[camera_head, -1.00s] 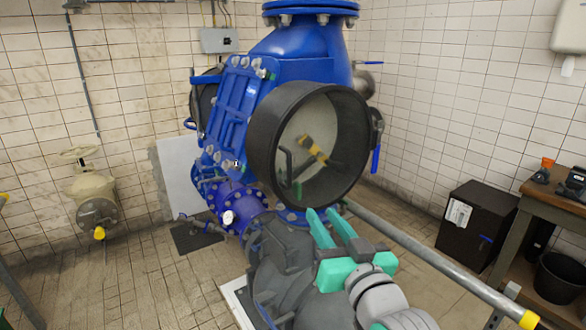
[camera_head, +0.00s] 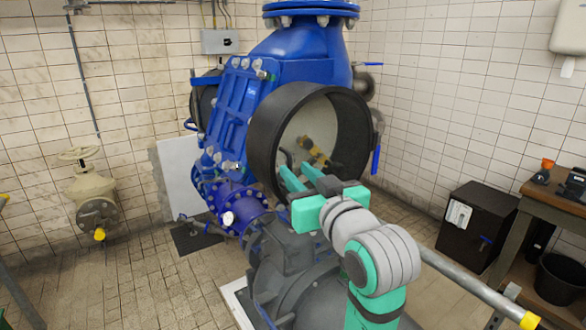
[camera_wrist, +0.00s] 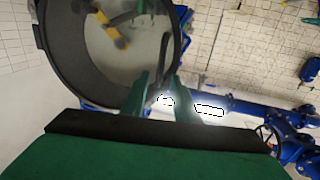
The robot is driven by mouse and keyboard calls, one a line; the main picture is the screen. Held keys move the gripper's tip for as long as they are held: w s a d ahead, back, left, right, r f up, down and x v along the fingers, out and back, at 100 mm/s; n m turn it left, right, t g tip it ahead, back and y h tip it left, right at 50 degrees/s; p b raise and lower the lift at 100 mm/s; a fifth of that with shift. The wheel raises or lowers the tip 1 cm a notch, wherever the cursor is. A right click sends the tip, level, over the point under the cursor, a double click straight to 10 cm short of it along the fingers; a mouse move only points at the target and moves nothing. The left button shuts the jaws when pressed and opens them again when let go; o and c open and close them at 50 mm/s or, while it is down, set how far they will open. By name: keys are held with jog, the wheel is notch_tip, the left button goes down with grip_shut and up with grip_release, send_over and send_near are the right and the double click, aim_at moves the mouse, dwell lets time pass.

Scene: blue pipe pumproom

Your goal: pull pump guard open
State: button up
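The pump guard, as I take it, is a round black ring (camera_head: 262,140) with a pale see-through disc, on the front of the blue pump. Its face carries a yellow part (camera_head: 318,150) and a dark bar handle. In the wrist view the guard's rim (camera_wrist: 88,98) fills the upper left, and the bar handle (camera_wrist: 165,55) runs down toward the gap between my fingers. My gripper (camera_head: 295,172) is in front of the guard's lower face, fingers apart; they also show in the wrist view (camera_wrist: 160,90). Contact with the handle cannot be told.
A grey pipe rail (camera_head: 470,283) with a yellow end runs along the right. A dark grey casing (camera_head: 275,250) sits below the guard. A black cabinet (camera_head: 475,225) and a wooden bench (camera_head: 545,190) stand at the right. A beige valve (camera_head: 92,190) stands at the left.

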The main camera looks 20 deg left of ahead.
aim_at(291, 165)
jog(key=shift+x, duration=1.6)
grip_shut()
jog(key=shift+d, duration=0.1)
